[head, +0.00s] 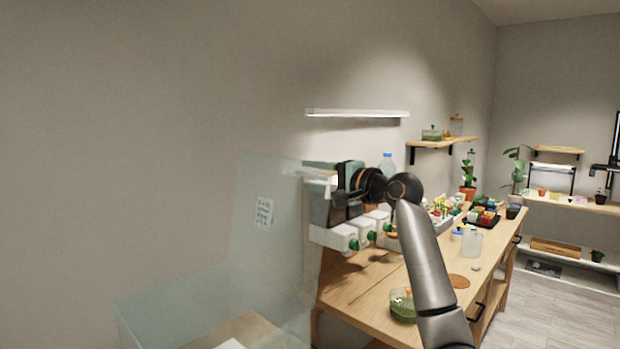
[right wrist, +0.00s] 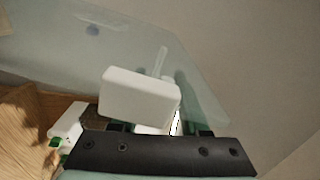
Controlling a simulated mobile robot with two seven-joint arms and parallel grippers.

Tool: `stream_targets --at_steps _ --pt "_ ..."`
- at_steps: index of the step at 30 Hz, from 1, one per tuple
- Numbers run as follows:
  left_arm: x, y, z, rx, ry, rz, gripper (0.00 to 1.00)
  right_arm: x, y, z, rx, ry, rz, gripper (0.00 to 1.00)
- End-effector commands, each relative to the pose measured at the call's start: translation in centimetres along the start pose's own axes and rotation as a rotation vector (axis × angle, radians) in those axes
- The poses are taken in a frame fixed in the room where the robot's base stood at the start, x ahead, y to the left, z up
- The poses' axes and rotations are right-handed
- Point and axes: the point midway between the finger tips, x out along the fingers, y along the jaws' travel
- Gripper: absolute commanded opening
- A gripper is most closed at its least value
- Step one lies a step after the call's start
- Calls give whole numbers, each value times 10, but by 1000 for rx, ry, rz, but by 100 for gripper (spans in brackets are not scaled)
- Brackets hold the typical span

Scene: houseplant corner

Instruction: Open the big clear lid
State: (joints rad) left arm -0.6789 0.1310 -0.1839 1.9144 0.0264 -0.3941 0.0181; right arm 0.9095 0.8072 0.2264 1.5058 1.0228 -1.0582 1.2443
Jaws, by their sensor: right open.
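The big clear lid (head: 275,265) is a see-through pane standing raised, close to upright, at the back of a clear tank (head: 150,308) in the head view. The lid also shows in the right wrist view (right wrist: 100,52). My right gripper (head: 316,174) is open at the lid's upper right edge. A white block (right wrist: 140,92), possibly the lid's handle, lies just ahead of the jaws in the wrist view; I cannot tell whether they touch it. My left gripper is out of view.
A wooden bench (head: 350,290) runs right of the tank, with white boxes with green knobs (head: 343,238), a green dish (head: 403,306) and several plants and pots. A white shelf (head: 357,113) is above. The wall left of the lid is bare.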

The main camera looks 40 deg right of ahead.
Motion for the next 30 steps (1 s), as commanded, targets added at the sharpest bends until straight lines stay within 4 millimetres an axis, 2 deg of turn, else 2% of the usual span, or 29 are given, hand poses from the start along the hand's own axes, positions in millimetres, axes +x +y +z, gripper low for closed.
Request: stream_targets --at_steps 9,15,21,30 --pt "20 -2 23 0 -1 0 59 -67 5 0 -5 3 2 45" --pt "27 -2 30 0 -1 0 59 -101 4 0 -3 3 2 45" --pt "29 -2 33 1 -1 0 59 -114 2 0 0 1 3 45" --pt "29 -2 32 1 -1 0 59 -114 1 0 -1 1 3 45"
